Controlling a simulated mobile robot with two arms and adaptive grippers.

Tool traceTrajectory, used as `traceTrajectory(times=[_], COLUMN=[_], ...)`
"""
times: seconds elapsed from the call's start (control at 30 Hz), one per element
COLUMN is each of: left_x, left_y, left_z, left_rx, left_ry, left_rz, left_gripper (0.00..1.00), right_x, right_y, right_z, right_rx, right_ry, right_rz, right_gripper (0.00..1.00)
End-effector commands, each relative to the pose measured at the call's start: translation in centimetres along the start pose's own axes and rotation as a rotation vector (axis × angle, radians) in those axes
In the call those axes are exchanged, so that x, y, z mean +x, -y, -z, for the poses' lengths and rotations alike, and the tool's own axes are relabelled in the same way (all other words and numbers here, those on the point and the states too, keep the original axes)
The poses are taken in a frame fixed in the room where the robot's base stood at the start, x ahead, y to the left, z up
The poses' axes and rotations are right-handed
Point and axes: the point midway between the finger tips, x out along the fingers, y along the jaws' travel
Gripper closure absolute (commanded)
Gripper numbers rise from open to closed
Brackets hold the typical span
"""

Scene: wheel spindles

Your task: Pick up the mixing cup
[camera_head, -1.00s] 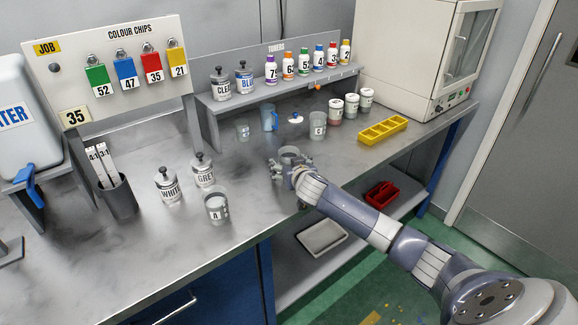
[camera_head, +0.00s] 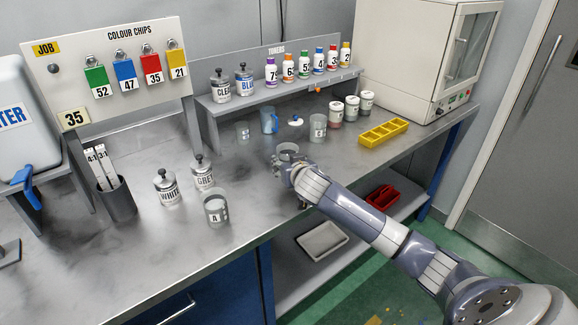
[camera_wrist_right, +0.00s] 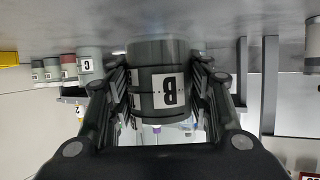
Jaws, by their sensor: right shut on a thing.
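The mixing cup is a grey see-through cup marked B (camera_wrist_right: 160,95). In the right wrist view it appears upside down between the two dark fingers of my right gripper (camera_wrist_right: 160,75), which are shut on its sides. In the head view the cup's rim (camera_head: 288,147) shows just above my right gripper (camera_head: 286,167), near the front middle of the bench. The gripper hides most of the cup's lower part there. Other cups are a clear one marked A (camera_head: 216,208) to the left and one marked C (camera_head: 318,128) behind to the right. My left gripper is not in view.
A blue jug (camera_head: 269,120), a small cup (camera_head: 243,131) and a blue-knobbed white lid (camera_head: 296,121) lie behind the gripper. A yellow tray (camera_head: 383,131) sits right.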

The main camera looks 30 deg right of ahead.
Motion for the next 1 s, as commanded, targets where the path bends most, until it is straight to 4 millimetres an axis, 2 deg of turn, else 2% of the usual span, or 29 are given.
traceTrajectory(times=[0.3,0.5,0.7,1.0], left_x=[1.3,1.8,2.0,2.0], left_y=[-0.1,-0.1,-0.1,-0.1], left_z=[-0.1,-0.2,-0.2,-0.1], left_rx=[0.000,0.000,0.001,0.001], left_ry=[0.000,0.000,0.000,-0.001], left_rz=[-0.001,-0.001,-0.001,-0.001], left_gripper=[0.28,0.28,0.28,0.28], right_x=[-7.0,-10.2,-11.8,-12.1], right_y=[3.1,4.4,5.1,5.2], right_z=[-2.1,-3.0,-3.4,-3.4], right_rx=[0.002,0.003,0.001,0.001], right_ry=[-0.006,-0.005,-0.006,-0.006], right_rz=[0.003,0.002,0.000,-0.002], right_gripper=[0.82,0.82,0.82,0.82])
